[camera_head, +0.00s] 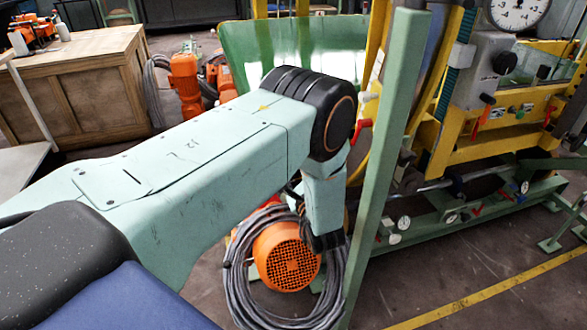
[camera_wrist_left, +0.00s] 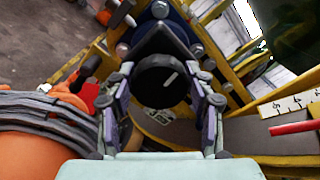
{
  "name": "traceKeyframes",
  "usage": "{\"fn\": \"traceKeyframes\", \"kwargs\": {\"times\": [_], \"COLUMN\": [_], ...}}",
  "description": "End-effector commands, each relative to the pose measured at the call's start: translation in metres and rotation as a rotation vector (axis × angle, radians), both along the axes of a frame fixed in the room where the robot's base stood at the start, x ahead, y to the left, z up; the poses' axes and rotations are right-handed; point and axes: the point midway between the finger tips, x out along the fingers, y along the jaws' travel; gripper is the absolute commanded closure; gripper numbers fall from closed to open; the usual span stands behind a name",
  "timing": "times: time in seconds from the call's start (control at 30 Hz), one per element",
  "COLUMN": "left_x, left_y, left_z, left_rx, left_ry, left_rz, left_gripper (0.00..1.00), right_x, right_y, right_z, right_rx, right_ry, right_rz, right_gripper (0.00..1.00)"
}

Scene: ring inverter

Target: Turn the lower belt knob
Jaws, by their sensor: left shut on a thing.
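The gripper's fingers and this knob are hidden there. My right gripper is in neither view.
A green upright post (camera_head: 387,150) stands close to my arm. An orange motor (camera_head: 286,257) with coiled grey hose (camera_head: 240,300) is below. The yellow machine frame (camera_head: 470,150) with a dial (camera_head: 515,12) and another black knob (camera_head: 505,63) stands at right.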

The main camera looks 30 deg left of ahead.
Motion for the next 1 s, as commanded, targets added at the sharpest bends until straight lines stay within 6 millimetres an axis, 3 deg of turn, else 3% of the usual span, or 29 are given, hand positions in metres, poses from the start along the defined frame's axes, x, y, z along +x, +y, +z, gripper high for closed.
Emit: {"fn": "traceKeyframes", "kwargs": {"times": [0.53,0.57,0.8,1.0], "left_x": [0.0026,0.0026,0.0013,0.0006], "left_y": [0.0000,0.0000,0.0000,-0.0001], "left_z": [0.0034,0.0034,0.0017,0.0007], "left_rx": [0.016,0.016,0.015,0.014], "left_ry": [0.008,0.008,0.012,0.014], "left_rz": [-0.001,-0.001,-0.001,0.000], "left_gripper": [0.78,0.44,0.24,0.23], "right_x": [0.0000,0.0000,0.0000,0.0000], "right_y": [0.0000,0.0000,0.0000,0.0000], "right_z": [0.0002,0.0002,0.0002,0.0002], "right_rx": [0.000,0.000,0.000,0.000], "right_ry": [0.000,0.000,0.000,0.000], "right_rz": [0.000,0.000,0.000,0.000], "right_gripper": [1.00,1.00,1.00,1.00]}}
